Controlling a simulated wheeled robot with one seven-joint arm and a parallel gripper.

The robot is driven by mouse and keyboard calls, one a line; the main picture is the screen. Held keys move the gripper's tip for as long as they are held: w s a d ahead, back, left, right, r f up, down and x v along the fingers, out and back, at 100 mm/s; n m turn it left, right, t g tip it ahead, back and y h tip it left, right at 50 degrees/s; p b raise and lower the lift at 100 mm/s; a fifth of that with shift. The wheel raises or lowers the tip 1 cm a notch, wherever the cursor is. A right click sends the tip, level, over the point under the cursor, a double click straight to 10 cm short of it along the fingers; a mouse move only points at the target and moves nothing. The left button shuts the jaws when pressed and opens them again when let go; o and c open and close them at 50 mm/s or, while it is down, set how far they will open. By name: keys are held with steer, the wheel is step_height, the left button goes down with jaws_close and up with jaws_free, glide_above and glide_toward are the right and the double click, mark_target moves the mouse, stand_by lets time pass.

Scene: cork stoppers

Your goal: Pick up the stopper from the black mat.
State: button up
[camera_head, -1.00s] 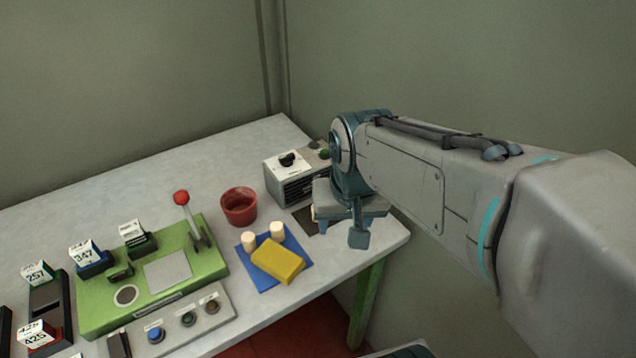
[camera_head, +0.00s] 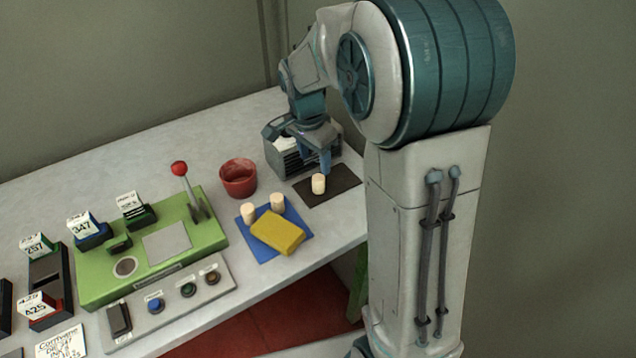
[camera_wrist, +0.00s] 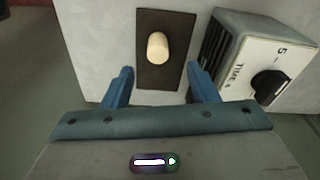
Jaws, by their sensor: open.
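A pale cork stopper (camera_head: 318,184) stands upright on the black mat (camera_head: 342,180) near the table's right end. In the wrist view the stopper (camera_wrist: 157,47) is on the mat (camera_wrist: 178,82), ahead of the gap between my fingers. My gripper (camera_wrist: 160,80) is open, with its two blue fingers apart and nothing between them. In the head view my gripper (camera_head: 318,160) hangs above the mat just behind the stopper, with its fingers partly overlapping each other in the picture.
A timer box (camera_wrist: 265,60) with a black knob stands right beside the mat in the wrist view. A green lever panel (camera_head: 95,290) lies further left.

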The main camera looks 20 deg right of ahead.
mark_target(318, 177)
steer(key=f, duration=0.5)
steer(key=d+f, duration=0.1)
steer(key=f, duration=0.2)
steer(key=shift+w+f+p, duration=0.1)
steer(key=shift+f+p, duration=0.1)
steer(key=shift+p, duration=0.15)
steer(key=c, duration=1)
